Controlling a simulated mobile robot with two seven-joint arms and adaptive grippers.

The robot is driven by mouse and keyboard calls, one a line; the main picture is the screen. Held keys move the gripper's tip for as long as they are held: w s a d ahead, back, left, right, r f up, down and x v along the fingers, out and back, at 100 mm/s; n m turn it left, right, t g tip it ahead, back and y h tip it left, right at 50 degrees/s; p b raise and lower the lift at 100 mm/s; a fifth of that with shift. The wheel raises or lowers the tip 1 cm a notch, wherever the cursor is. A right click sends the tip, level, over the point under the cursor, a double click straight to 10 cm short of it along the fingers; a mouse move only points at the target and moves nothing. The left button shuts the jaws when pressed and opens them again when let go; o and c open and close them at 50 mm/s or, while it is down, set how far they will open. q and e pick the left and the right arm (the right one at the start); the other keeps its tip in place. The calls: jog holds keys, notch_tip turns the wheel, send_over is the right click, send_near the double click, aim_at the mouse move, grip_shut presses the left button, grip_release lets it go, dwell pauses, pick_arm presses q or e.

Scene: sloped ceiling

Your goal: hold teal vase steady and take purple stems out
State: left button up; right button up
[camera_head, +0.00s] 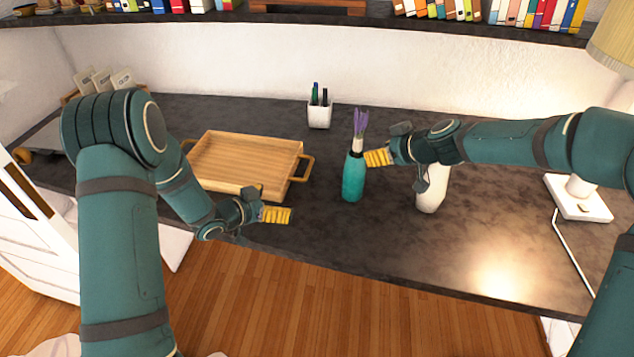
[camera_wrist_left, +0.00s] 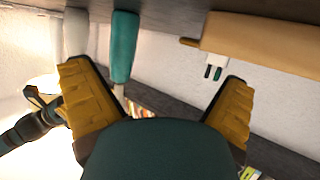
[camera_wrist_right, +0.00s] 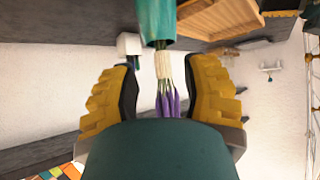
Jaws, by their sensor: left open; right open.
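The teal vase (camera_head: 353,179) stands upright on the dark desk, right of the wooden tray. The purple stems (camera_head: 360,124) stick up from it, bound by a pale band (camera_wrist_right: 163,65) that shows in the right wrist view. My right gripper (camera_head: 378,158) is open at the stems' height; in its wrist view the band and purple tops (camera_wrist_right: 168,103) lie between its fingers, with no clear contact. My left gripper (camera_head: 276,215) is open and empty near the desk's front edge, left of the vase. The vase also shows in the left wrist view (camera_wrist_left: 123,48), ahead of the fingers.
A wooden tray (camera_head: 203,177) with handles lies left of the vase. A white vase (camera_head: 432,192) stands to the right, partly behind my right gripper. A white pen cup (camera_head: 320,115) stands behind. A lamp base (camera_head: 577,198) is at far right. The desk's front right is clear.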

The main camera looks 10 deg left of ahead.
pick_arm(q)
jog(key=m+g+h, duration=0.1)
jog(key=m, duration=0.1)
send_near(347, 179)
jog(key=x, duration=1.3)
jog(key=shift+w+f, duration=0.25)
